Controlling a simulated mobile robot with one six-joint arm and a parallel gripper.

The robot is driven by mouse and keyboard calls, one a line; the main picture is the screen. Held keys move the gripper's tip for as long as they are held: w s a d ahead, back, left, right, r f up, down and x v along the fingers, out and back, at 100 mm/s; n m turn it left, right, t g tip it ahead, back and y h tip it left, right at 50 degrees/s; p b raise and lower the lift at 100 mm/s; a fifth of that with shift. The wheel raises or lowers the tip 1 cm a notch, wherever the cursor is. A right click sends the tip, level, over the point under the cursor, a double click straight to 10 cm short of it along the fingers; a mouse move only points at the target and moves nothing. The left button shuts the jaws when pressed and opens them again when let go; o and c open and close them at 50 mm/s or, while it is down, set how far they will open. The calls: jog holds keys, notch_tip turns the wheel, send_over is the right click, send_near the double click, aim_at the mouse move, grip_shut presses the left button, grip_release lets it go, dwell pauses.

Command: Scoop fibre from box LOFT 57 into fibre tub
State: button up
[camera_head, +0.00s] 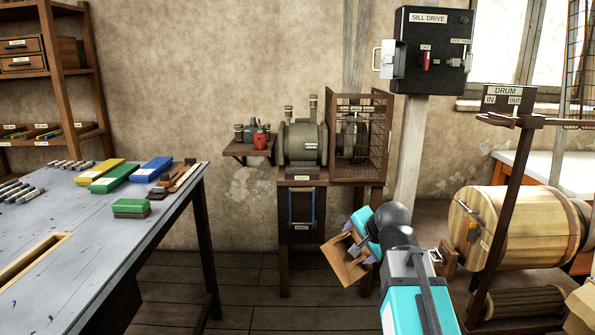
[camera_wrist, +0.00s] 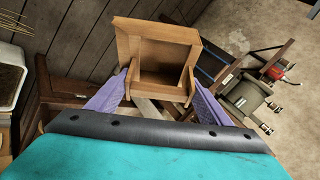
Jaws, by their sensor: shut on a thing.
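My gripper (camera_wrist: 159,84) has its purple fingers shut on a wooden, box-shaped scoop (camera_wrist: 124,42). In the wrist view the scoop's square hollow faces the camera, and I see no fibre in it. In the head view the scoop (camera_head: 345,270) is held tilted in my gripper (camera_head: 366,243), in the air above the floor and in front of the small press stand. I cannot make out a box marked LOFT 57 in either view. A white-rimmed container (camera_wrist: 8,78) is partly seen at the left of the wrist view; I cannot tell whether it is the fibre tub.
A workbench (camera_head: 60,225) with coloured blocks stands left. The press stand (camera_head: 302,180) and a caged wheel (camera_head: 360,135) are behind the scoop. The SILL DRIVE panel (camera_head: 431,50) is on a post. A wooden drum (camera_head: 520,225) and a plain box (camera_head: 582,305) are right. Floor between is clear.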

jog(key=shift+m+h, duration=0.7)
jog(key=shift+m, duration=0.1)
jog(key=shift+w+a+r+p, duration=0.15)
jog(key=shift+r+p, duration=1.05)
jog(key=shift+p, duration=1)
jog(key=shift+w+d+r+p, duration=0.1)
jog(key=shift+w+r+p, duration=0.1)
jog(key=shift+r+p, duration=1.5)
jog(key=shift+w+a+r+p, duration=0.15)
jog(key=shift+r+p, duration=0.55)
jog(key=shift+p, duration=2)
jog(key=shift+d, duration=0.1)
